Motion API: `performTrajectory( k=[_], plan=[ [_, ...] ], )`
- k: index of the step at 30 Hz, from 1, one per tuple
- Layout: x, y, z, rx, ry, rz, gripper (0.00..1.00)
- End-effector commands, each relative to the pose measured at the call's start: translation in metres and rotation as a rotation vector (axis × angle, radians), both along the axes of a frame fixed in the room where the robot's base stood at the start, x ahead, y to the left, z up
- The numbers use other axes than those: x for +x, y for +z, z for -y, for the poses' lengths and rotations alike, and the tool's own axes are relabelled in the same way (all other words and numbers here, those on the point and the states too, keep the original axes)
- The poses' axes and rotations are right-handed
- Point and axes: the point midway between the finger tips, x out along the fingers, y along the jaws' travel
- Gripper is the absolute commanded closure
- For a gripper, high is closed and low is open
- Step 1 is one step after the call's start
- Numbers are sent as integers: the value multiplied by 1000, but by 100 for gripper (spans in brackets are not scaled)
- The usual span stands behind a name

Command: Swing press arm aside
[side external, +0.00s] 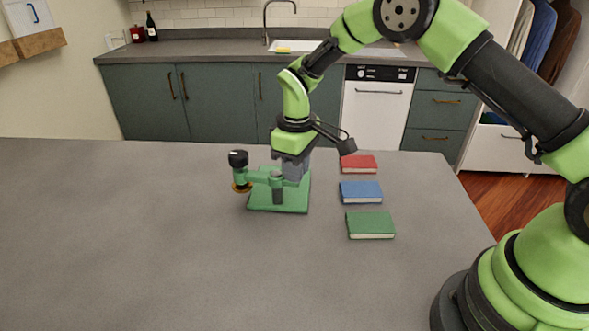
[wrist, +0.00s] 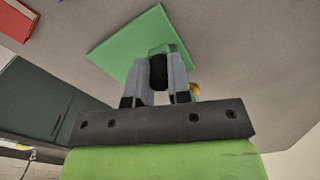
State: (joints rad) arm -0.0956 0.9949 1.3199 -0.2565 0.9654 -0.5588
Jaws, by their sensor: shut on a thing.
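The press has a green base plate (side external: 265,207) on the grey table, a dark upright post and a green press arm (side external: 258,176). The arm reaches left over the plate's edge, with a black knob (side external: 238,158) and a gold disc (side external: 241,187) at that end. My gripper (side external: 292,170) points down over the plate, beside the post. In the wrist view, my gripper (wrist: 160,66) is shut, its grey fingers on both sides of a black and green part of the press arm (wrist: 158,71). The fingers hide much of this part; the gold disc (wrist: 195,88) shows beside them.
A red book (side external: 358,164), a blue book (side external: 361,192) and a green book (side external: 370,225) lie in a row right of the press. The table left and in front of the press is clear. Counter cabinets (side external: 220,100) stand behind the table.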

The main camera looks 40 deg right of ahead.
Motion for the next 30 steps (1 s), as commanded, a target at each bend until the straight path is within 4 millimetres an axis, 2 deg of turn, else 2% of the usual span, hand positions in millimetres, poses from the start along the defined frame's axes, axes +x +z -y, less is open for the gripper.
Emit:
performTrajectory(
  k=[12, 28, 29, 30],
  plan=[
    [6, 1, 4, 2, 176, 4, 100],
    [6, 1, 4, 2, 197, 4, 100],
    [6, 1, 4, 2, 197, 4, 75],
    [6, 1, 4, 2, 197, 4, 66]
  ],
)
